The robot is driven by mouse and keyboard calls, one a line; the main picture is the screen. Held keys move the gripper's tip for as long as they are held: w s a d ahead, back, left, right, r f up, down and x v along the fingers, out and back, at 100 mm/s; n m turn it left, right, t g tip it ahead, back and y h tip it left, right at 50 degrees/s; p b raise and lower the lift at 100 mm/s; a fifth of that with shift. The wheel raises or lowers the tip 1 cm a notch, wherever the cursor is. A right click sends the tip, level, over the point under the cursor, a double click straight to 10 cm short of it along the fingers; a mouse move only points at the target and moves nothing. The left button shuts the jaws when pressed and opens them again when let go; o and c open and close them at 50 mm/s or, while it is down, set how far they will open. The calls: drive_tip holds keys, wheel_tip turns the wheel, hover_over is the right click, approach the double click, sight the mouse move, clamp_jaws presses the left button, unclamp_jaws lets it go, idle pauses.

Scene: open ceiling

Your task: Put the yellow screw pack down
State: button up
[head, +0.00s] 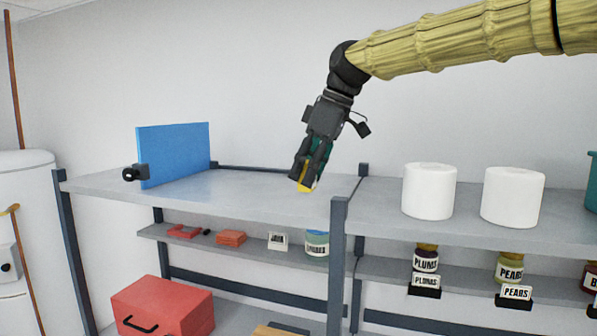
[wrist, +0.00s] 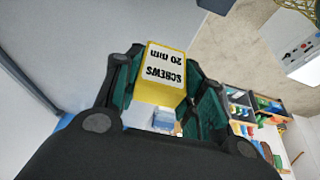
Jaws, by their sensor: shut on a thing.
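The yellow screw pack (wrist: 160,92) sits between my gripper's fingers in the wrist view. Its white label reads "SCREWS 20 mm" and appears upside down. In the head view, a small yellow part of the pack (head: 307,183) shows below the fingertips. My gripper (head: 311,172) points down and is shut on the pack, over the right part of the left upper shelf (head: 255,199). The fingers hide most of the pack in the head view. I cannot tell whether its bottom touches the shelf.
A blue panel (head: 175,153) stands at the shelf's left, beside a small black clamp-like thing (head: 135,173). Two white rolls (head: 429,191) stand on the right upper shelf. A dark post (head: 338,262) rises at the front. The left upper shelf's middle is clear.

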drive_tip(key=w, duration=0.2)
drive_tip(key=w+p, duration=0.1)
drive_tip(key=w, duration=0.1)
drive_tip(key=w+a+p, duration=0.1)
drive_tip(key=shift+w+a+f, duration=0.1)
drive_tip(key=shift+w+f, duration=0.15)
drive_tip(key=shift+w, duration=0.15)
drive_tip(key=shift+w+p, duration=0.4)
drive_tip(key=shift+p, duration=0.2)
wheel_tip(320, 180, down, 2)
drive_tip(key=shift+w+f+p, duration=0.1)
drive_tip(key=shift+w+p, duration=0.05)
drive_tip(key=shift+p, duration=0.65)
drive_tip(key=shift+f, duration=0.75)
drive_tip(key=shift+f, duration=0.1)
drive_tip(key=o, duration=1)
drive_tip(key=shift+o, duration=0.2)
drive_tip(key=b+v, duration=0.3)
drive_tip(key=v, duration=0.9)
drive_tip(key=shift+b, duration=0.3)
